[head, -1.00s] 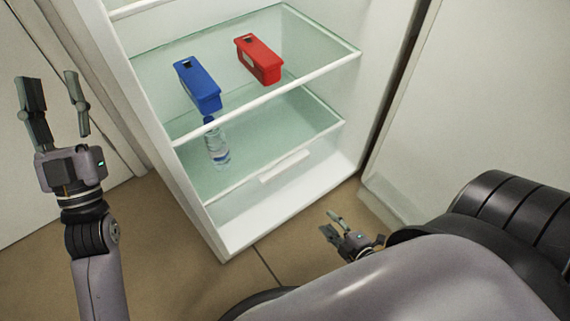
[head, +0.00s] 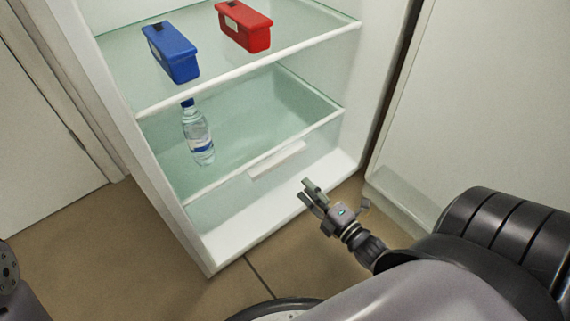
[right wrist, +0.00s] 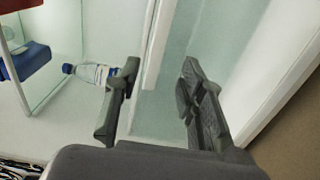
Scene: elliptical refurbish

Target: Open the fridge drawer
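The fridge drawer (head: 225,196) is at the bottom of the open fridge, a clear front below the lowest glass shelf. Its white handle (head: 277,159) sits at the top middle of the drawer front, and the drawer looks shut. My right gripper (head: 308,189) is in front of the drawer, below and to the right of the handle, apart from it. In the right wrist view the fingers (right wrist: 160,95) are spread with nothing between them. My left gripper is out of the picture; only a bit of my left arm shows at the lower left edge.
A water bottle (head: 198,133) stands on the glass shelf (head: 255,125) above the drawer. A blue box (head: 171,52) and a red box (head: 244,26) are on the upper shelf. The fridge's side wall (head: 375,80) rises close on the right. The floor (head: 110,250) at left is clear.

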